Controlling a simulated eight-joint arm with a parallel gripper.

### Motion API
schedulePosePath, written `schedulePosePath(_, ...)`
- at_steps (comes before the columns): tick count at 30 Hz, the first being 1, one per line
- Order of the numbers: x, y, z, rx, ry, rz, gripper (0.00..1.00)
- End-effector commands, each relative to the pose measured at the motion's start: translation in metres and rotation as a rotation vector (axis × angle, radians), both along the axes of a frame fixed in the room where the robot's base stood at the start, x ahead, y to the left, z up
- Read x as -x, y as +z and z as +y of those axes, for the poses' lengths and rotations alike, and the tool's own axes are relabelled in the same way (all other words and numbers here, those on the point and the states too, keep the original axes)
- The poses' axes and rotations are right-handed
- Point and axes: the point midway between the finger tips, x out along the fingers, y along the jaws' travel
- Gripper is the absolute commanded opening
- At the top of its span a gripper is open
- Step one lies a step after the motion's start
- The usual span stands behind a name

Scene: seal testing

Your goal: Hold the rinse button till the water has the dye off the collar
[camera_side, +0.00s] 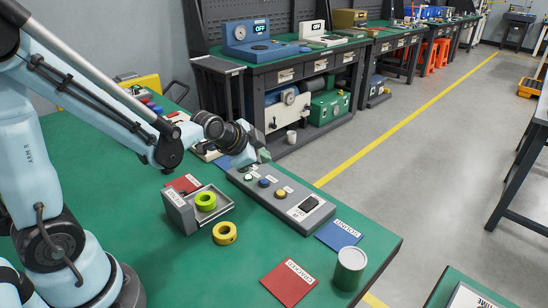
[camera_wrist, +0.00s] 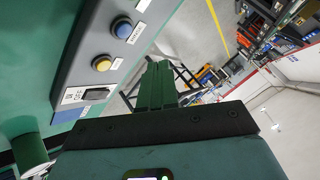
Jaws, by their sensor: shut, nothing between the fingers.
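A yellow-green collar (camera_side: 205,201) sits in the open grey tray of a small labelled rinse unit (camera_side: 178,212) in the side view. I see no water on it. The grey button panel (camera_side: 292,211) lies to its right, with a blue button (camera_side: 264,182), a yellow button (camera_side: 280,194) and another nearer the far end. The wrist view shows the blue button (camera_wrist: 122,28) and yellow button (camera_wrist: 102,63). My gripper (camera_side: 262,157) is shut and empty at the panel's far end; its fingers (camera_wrist: 157,85) show in the wrist view. I cannot tell whether it touches a button.
A plain yellow collar (camera_side: 225,233) lies on the green table in front of the tray. A green can (camera_side: 349,270) stands near the right corner, by a red mat (camera_side: 289,283) and a blue mat (camera_side: 340,235). Small bottles and a yellow case (camera_side: 140,83) are at the back.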

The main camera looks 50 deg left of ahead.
Motion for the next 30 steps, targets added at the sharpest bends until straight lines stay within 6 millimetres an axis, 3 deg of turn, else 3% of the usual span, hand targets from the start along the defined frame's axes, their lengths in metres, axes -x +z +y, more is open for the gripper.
schedulePosePath(12,0.000,-0.036,0.000,0.001,-0.001,0.001,0.00)
schedulePosePath(30,0.001,-0.040,0.000,0.001,-0.001,0.001,0.00)
